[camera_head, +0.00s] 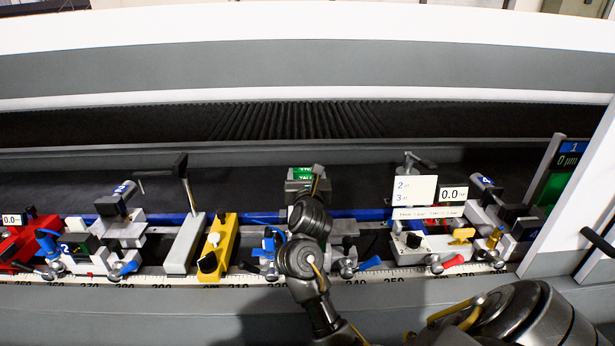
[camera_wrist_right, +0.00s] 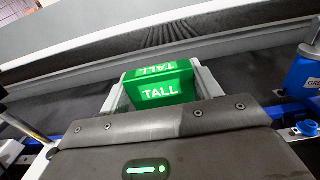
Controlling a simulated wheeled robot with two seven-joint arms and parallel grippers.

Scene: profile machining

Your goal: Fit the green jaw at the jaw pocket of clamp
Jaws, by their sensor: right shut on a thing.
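The green jaw (camera_head: 303,173), a block marked TALL, shows at the middle of the head view. It also shows in the right wrist view (camera_wrist_right: 165,90), between the two grey fingers. My right gripper (camera_head: 305,182) is shut on it. The grey clamp (camera_head: 344,229) with blue levers stands on the rail below and behind my right arm. My wrist hides much of the clamp and its jaw pocket. I cannot tell whether the jaw touches the clamp. My left gripper is not in view.
A yellow block (camera_head: 223,240) and a grey stop with a black handle (camera_head: 184,243) stand left of my right arm. A clamp with a red lever (camera_head: 454,261) and white signs (camera_head: 415,190) stand to the right. The dark bed behind is clear.

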